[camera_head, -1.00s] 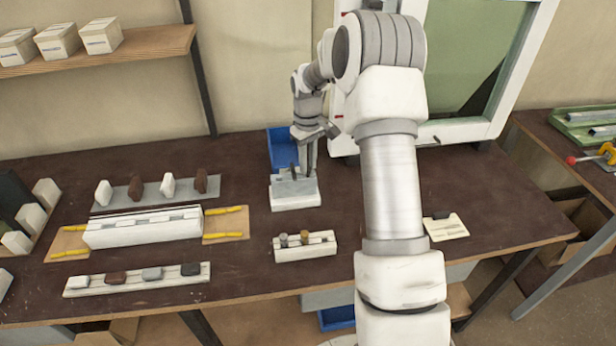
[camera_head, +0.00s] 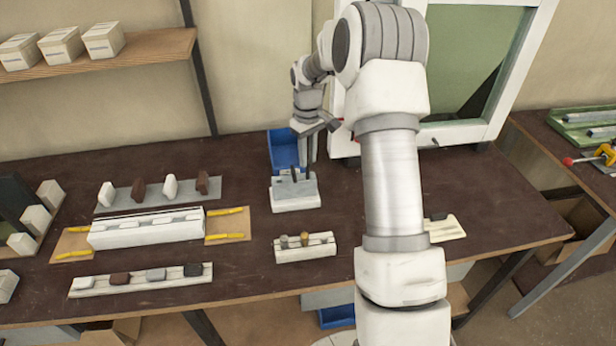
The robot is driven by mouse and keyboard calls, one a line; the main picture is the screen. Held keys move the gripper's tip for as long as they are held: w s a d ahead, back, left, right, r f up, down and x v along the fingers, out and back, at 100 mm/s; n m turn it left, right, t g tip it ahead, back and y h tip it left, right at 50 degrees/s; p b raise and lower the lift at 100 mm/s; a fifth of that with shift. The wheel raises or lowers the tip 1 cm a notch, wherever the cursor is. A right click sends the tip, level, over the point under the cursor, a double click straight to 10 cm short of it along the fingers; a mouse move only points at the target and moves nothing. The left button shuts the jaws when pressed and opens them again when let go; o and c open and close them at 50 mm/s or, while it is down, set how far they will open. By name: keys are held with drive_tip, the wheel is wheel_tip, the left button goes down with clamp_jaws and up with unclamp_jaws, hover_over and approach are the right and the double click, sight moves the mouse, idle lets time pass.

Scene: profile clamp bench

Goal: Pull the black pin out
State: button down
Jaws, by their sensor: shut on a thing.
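A small light block with a grey top (camera_head: 296,203) stands on the dark bench in the middle. Two thin dark upright pieces show at its top. The right one, which looks like the black pin (camera_head: 307,173), is just under my gripper (camera_head: 307,161). My gripper points down over the block from behind and is shut on this pin. The fingertips are small and partly hidden, and I cannot tell whether the pin's lower end is still in the block.
A blue bin (camera_head: 284,148) stands just behind the block. A pale rack with small knobs (camera_head: 304,248) is in front. A long white profile holder (camera_head: 145,232) lies to the left. My arm covers the bench to the right.

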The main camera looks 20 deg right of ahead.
drive_tip(key=shift+r+p, duration=1.7)
drive_tip(key=shift+r, duration=1)
